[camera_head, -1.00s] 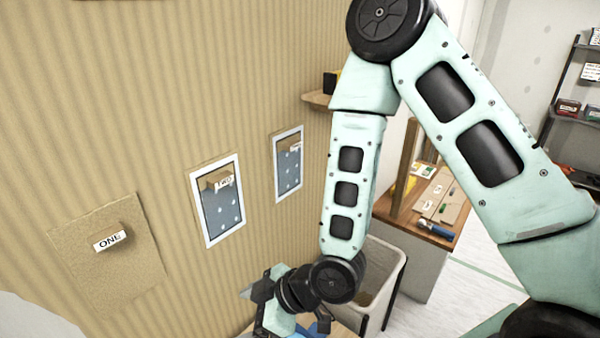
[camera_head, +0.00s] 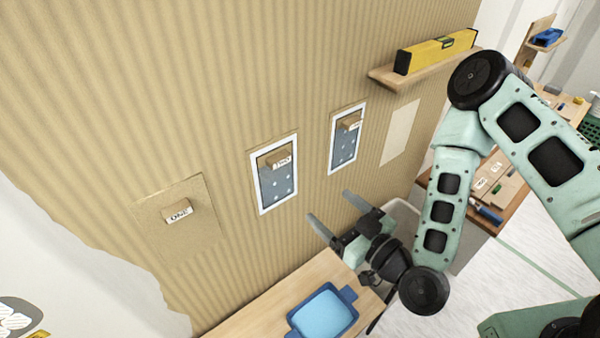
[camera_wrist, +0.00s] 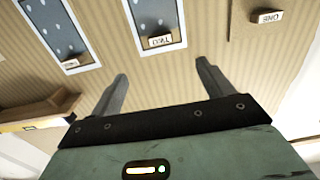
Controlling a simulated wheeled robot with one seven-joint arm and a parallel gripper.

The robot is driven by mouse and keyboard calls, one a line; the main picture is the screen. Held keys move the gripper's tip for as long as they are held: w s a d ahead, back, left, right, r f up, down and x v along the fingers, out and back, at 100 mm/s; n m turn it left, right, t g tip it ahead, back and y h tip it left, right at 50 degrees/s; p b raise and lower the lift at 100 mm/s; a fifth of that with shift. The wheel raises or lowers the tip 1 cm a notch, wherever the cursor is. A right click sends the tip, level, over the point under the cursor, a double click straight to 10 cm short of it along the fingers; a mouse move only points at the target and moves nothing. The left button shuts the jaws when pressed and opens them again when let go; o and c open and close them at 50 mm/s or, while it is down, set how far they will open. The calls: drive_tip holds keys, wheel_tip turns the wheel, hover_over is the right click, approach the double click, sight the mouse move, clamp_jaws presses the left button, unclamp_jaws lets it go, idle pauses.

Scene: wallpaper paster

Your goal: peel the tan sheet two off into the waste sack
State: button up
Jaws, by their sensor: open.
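The panel marked TWO (camera_head: 276,188) is on the wall. It shows as a blue-grey dotted area in a white border, with a tan block (camera_head: 279,159) labelled TWO near its top. No full tan sheet shows over it. The panel also shows in the wrist view (camera_wrist: 150,14), where the label hangs inverted. My gripper (camera_head: 331,209) is open and empty, its two fingers spread toward the wall, below and right of panel TWO and apart from it. The fingers also show in the wrist view (camera_wrist: 161,70). A pale bin or sack (camera_head: 404,214) stands partly hidden behind my arm.
A tan sheet with a block marked ONE (camera_head: 178,211) is left of panel TWO. A similar dotted panel (camera_head: 344,140) is to its right. A shelf with a yellow level (camera_head: 437,50) juts from the wall. A blue tray (camera_head: 324,313) sits on a wooden table below.

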drive_tip(key=b+x, duration=0.2)
drive_tip(key=b, duration=1)
approach(282, 162)
drive_tip(key=shift+s+d+f, duration=0.15)
drive_tip(key=shift+d+f, duration=0.05)
drive_tip(key=shift+b, duration=1.2)
drive_tip(key=p+x, duration=0.1)
drive_tip(key=x, duration=0.3)
drive_tip(key=r+p+x, duration=0.1)
drive_tip(key=x, duration=0.2)
drive_tip(key=shift+a+p, duration=0.15)
drive_tip(key=shift+p, duration=0.15)
drive_tip(key=shift+w+a+f, duration=0.2)
drive_tip(key=shift+w+a, duration=0.2)
drive_tip(key=shift+w, duration=0.3)
drive_tip(key=c, duration=1.1)
